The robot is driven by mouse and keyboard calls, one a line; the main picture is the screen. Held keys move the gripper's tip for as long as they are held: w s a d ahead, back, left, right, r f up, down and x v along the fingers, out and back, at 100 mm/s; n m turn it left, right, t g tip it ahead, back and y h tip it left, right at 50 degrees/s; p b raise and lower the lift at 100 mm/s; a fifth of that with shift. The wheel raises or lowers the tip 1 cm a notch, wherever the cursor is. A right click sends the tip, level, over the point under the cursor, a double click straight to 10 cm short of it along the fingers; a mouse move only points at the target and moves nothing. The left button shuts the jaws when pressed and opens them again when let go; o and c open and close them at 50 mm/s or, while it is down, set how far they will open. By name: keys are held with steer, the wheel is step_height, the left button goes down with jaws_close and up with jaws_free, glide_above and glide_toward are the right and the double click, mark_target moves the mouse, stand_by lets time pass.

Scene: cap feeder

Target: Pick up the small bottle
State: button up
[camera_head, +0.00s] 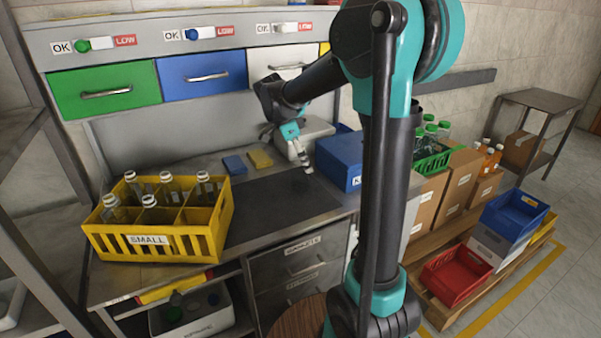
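Several small clear glass bottles (150,208) with whitish tops stand upright in a yellow crate (205,240) labelled "SMALL" at the left of the workbench. My gripper (304,165) is over the back middle of the bench, pointing down, to the right of the crate and well apart from it. No bottle shows at my gripper. Its fingers are small in the picture, and I cannot tell whether they are open or shut. The crate wall hides the lower parts of the bottles.
A dark mat (275,205) lies bare on the bench. Blue (234,165) and yellow (260,159) pads lie behind it. A blue box (340,160) stands to the right. Green, blue and white drawers (105,92) hang above. Cartons (458,185) and a red bin (456,275) are right.

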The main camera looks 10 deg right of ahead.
steer(key=shift+d+f, duration=0.15)
steer(key=shift+f, duration=0.2)
steer(key=c, duration=1)
steer(key=shift+o, duration=0.2)
steer(key=shift+r, duration=0.1)
